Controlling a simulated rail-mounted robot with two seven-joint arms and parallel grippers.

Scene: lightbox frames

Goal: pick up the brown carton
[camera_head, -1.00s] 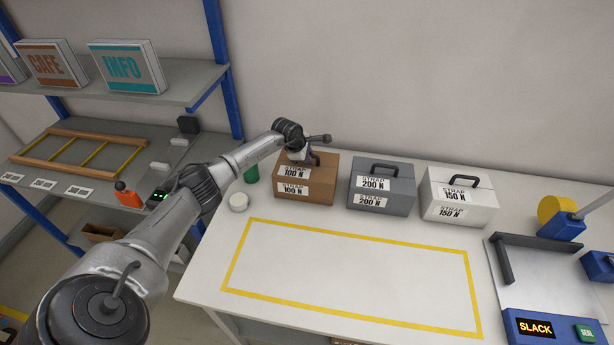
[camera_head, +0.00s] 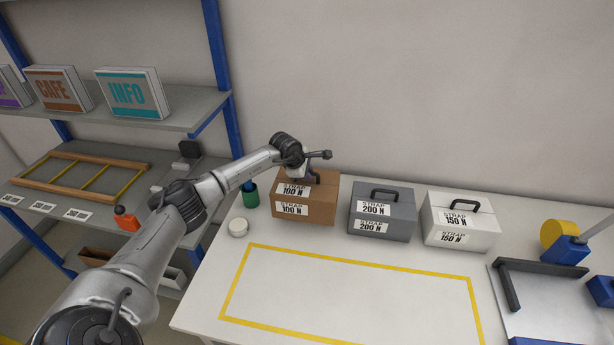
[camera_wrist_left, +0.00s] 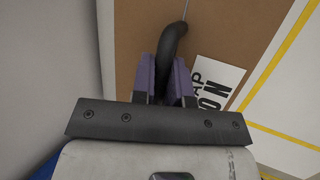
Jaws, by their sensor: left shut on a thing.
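The brown carton (camera_head: 318,208), labelled STRAP 100 N, is upright at the back left of the white table (camera_head: 350,270). My left gripper (camera_head: 310,176) is above its top and shut on its black handle. In the left wrist view the purple fingertips (camera_wrist_left: 165,80) sit on either side of the dark handle (camera_wrist_left: 172,45), over the brown carton top (camera_wrist_left: 135,30). I cannot tell whether the carton's base touches the table. My right gripper is not in view.
A grey carton (camera_head: 398,225) and a white carton (camera_head: 475,240) stand to the right. The yellow-outlined area (camera_head: 340,262) in front is clear. A shelf (camera_head: 120,110) stands at left.

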